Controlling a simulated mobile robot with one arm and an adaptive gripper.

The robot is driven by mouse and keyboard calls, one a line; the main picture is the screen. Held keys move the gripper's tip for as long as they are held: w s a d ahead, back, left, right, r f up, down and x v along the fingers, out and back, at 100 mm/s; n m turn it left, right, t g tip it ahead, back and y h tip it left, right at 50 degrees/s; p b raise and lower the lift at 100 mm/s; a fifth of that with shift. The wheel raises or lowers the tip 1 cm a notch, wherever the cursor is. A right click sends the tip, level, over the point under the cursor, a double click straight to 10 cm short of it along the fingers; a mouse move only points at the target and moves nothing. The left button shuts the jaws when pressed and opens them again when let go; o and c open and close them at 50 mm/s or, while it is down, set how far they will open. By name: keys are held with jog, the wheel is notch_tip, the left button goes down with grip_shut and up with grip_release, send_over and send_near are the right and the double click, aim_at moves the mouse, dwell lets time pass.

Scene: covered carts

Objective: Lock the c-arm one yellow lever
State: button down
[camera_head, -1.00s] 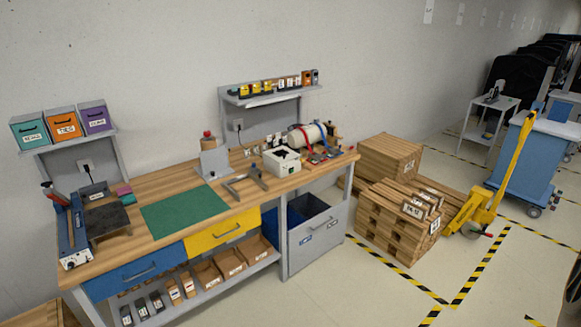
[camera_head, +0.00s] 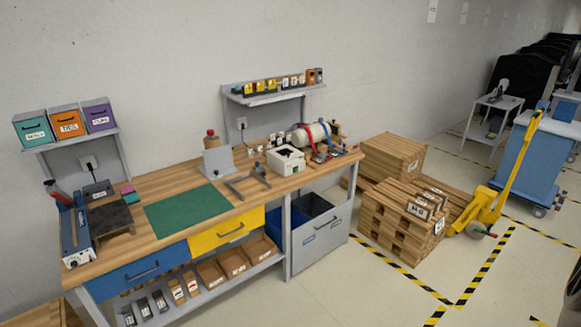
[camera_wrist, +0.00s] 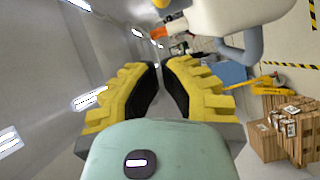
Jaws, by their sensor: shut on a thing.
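My gripper (camera_wrist: 162,72) shows only in the wrist view. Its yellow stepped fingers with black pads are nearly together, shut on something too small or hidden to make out. Ahead of the fingertips, at the top, is a large white rounded body (camera_wrist: 245,18) with a grey-blue curved bar (camera_wrist: 240,50). A small orange-red piece (camera_wrist: 158,33) lies beyond the fingertips, left of the white body. I cannot make out a yellow c-arm lever for certain in either view. My gripper is outside the head view.
A workbench (camera_head: 100,262) with tools stands along the wall. Wooden crates (camera_head: 395,220) and a yellow pallet jack (camera_head: 490,205) stand right of it. A blue cart (camera_head: 525,165) is at the far right. Taped floor (camera_head: 385,290) in front is clear.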

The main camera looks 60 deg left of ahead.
jog(key=v, duration=0.6)
jog(key=shift+s, duration=0.5)
jog(key=shift+d, duration=0.1)
